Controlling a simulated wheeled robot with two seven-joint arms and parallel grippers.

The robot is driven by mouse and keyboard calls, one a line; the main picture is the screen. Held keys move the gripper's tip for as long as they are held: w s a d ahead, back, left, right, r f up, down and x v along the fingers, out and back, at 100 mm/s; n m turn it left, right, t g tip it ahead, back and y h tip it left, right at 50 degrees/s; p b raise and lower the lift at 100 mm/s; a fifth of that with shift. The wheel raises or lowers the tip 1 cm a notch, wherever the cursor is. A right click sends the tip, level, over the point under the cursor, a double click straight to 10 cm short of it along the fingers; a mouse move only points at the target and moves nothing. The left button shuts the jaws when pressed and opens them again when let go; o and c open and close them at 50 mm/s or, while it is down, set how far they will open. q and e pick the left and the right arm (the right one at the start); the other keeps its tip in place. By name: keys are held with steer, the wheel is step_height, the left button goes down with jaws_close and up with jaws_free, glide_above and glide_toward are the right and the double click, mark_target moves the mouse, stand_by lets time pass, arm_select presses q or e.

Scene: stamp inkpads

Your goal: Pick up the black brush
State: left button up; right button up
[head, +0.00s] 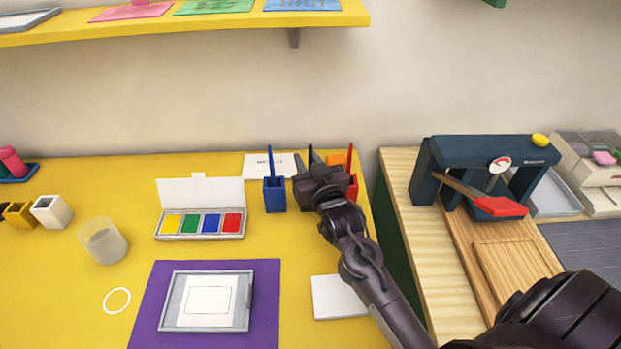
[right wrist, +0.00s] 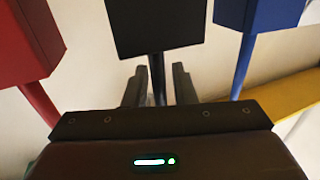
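The black brush (right wrist: 157,80) shows in the right wrist view as a thin black handle coming out of a black square cup (right wrist: 155,25). My right gripper (right wrist: 159,82) is open, with one finger on each side of the handle and a narrow gap on both sides. In the head view, my right gripper (head: 318,168) is at the back right of the yellow table and hides the black cup and most of the brush. My left gripper is not in view.
A blue cup with a blue brush (head: 274,193) stands just left of my right gripper. A red cup (head: 353,187) stands close on its right, partly hidden. A paint box (head: 200,236), a glass (head: 103,241) and a purple mat (head: 265,300) lie farther left and nearer.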

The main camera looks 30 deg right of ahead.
jaws_close()
steer(key=shift+r, duration=0.15)
